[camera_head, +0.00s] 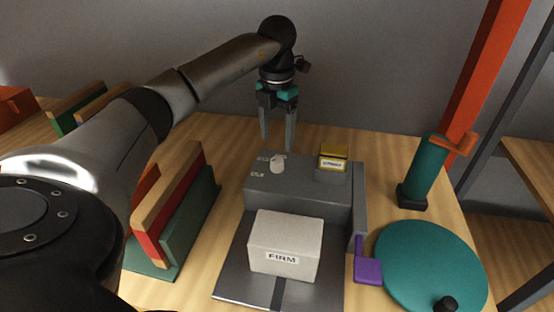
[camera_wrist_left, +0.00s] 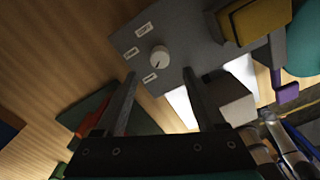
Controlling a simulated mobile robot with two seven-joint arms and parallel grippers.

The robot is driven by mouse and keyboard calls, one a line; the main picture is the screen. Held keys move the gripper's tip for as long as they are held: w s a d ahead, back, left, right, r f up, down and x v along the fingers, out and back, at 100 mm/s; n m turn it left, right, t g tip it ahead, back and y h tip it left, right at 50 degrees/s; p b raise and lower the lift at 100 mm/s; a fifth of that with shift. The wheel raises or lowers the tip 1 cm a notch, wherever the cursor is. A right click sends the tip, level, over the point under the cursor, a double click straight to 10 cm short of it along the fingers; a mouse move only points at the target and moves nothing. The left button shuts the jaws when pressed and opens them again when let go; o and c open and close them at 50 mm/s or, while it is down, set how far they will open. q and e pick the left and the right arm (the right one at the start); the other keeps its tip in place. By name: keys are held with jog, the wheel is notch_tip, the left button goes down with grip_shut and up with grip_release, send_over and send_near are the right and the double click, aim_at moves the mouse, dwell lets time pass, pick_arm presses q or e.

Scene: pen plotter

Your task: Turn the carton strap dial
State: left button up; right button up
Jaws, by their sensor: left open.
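The dial is a small white knob (camera_head: 277,163) on top of the grey strapping machine (camera_head: 300,193), with small white labels beside it. In the left wrist view the knob (camera_wrist_left: 160,57) has three labels around one side; their text is too blurred to read, and I cannot tell which one it points to. A pale carton (camera_head: 287,243) marked FIRM sits on the machine's front plate. My left gripper (camera_head: 277,143) points down, open and empty, just above and behind the knob. In the wrist view its fingertips (camera_wrist_left: 159,76) lie on either side below the knob, apart from it.
A yellow-topped block (camera_head: 334,155) stands right of the knob on the machine. A purple lever (camera_head: 368,270) is at its right side. A teal disc (camera_head: 430,265) and a teal cylinder (camera_head: 422,170) stand further right. Upright boards (camera_head: 175,220) stand left.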

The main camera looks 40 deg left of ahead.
aim_at(277, 159)
pick_arm(q)
notch_tip(277, 159, down, 5)
jog(key=shift+f+b, duration=0.1)
jog(key=shift+b, duration=0.35)
jog(key=shift+f, duration=0.7)
pick_arm(e)
jog(key=w, duration=0.2)
jog(key=w+d+f, duration=0.1)
jog(key=shift+w+f+t, duration=0.1)
jog(key=shift+w+t, duration=0.25)
jog(key=shift+t, duration=0.05)
jog(key=shift+s, duration=0.1)
pick_arm(q)
jog(key=c, duration=0.3)
grip_shut()
pick_arm(e)
jog(key=shift+s, duration=0.15)
